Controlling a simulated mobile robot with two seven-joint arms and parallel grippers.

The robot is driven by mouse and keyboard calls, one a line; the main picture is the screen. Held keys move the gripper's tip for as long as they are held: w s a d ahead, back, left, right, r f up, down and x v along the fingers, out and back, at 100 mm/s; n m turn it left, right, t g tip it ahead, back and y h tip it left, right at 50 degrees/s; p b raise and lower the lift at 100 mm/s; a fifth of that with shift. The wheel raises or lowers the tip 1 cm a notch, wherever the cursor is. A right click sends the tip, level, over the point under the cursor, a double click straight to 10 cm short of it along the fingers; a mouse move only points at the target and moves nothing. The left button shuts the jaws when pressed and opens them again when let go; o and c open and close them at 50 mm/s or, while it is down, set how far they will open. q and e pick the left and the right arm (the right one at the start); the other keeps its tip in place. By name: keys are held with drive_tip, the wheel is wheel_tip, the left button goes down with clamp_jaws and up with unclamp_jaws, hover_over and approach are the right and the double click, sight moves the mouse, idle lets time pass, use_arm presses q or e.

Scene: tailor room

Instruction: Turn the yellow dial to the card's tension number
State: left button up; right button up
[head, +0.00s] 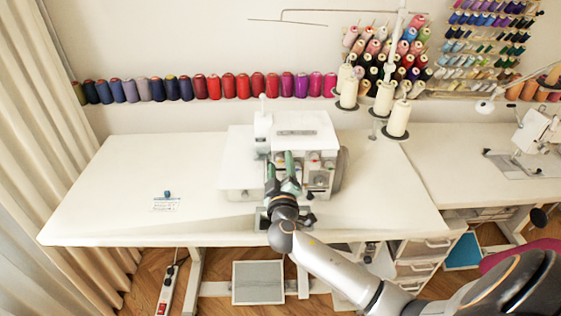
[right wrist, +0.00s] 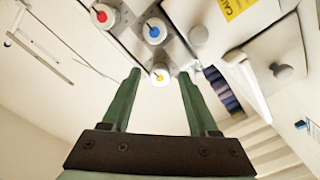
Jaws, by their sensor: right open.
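The white sewing machine (head: 297,122) stands on the white table. In the right wrist view its front carries a red-centred dial (right wrist: 102,17), a blue-centred dial (right wrist: 154,31) and the yellow dial (right wrist: 160,75). My right gripper (head: 281,160) is at the machine's front; its green fingers are open. In the wrist view (right wrist: 158,74) the yellow dial appears between the fingertips, with a gap on each side; I cannot tell how deep it sits between them. The card (head: 166,204) lies flat on the table at the left; its print is too small to read. My left gripper is not in view.
A small blue object (head: 167,193) lies at the card's back edge. Thread cones (head: 397,120) stand behind the machine at the right. A row of spools (head: 213,87) lines the wall. The table's left half is mostly clear.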

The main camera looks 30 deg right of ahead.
drive_tip(key=shift+w+d, duration=0.2)
drive_tip(key=shift+w, duration=0.1)
drive_tip(key=shift+c, duration=0.3)
clamp_jaws()
